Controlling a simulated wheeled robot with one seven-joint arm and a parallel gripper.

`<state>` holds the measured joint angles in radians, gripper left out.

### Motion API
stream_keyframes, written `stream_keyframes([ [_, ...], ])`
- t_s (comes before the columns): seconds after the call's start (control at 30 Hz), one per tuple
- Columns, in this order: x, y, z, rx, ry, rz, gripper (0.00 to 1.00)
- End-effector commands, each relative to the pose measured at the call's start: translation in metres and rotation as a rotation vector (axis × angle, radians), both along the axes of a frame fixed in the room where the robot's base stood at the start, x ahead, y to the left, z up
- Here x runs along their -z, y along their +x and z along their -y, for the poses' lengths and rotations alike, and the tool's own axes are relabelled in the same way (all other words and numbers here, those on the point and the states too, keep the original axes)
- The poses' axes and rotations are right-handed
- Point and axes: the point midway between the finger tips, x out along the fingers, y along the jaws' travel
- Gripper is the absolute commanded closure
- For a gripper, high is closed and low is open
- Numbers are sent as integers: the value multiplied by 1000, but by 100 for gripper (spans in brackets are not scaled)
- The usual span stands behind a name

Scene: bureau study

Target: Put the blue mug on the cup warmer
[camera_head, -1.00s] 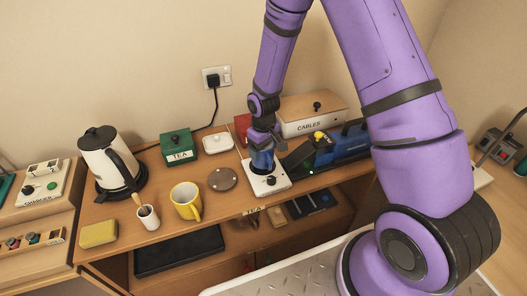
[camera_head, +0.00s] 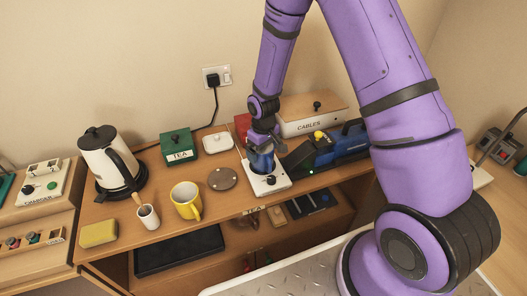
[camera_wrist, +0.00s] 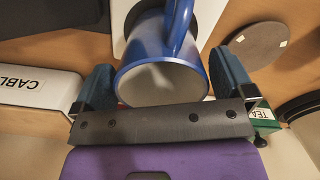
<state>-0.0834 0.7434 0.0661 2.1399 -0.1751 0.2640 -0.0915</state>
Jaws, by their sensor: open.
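The blue mug (camera_head: 261,160) stands on the white cup warmer (camera_head: 270,185), whose front with a dark knob faces the table's front edge. In the wrist view the mug (camera_wrist: 165,60) shows its pale inside and its blue handle, with the warmer's white top (camera_wrist: 118,30) and dark plate behind it. My gripper (camera_head: 262,146) is just above the mug in the head view. In the wrist view my gripper (camera_wrist: 168,85) is open, one finger on each side of the mug, with a gap seen on both sides near the rim.
A yellow mug (camera_head: 187,200), a round coaster (camera_head: 222,179) and a white lidded dish (camera_head: 217,142) stand left of the warmer. A blue and black device (camera_head: 340,143) is close on its right. The CABLES box (camera_head: 311,122) is behind.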

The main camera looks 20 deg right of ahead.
Motion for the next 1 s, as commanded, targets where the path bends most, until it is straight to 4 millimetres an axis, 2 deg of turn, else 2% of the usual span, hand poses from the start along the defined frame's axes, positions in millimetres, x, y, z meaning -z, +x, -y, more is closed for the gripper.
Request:
stream_keyframes([
  [0.5,-91,0,0,1,1,4,0],
  [0.7,-110,0,0,0,1,3,0],
  [0.93,-117,0,1,2,0,4,0],
  [1.0,-127,-2,2,8,-2,15,0],
])
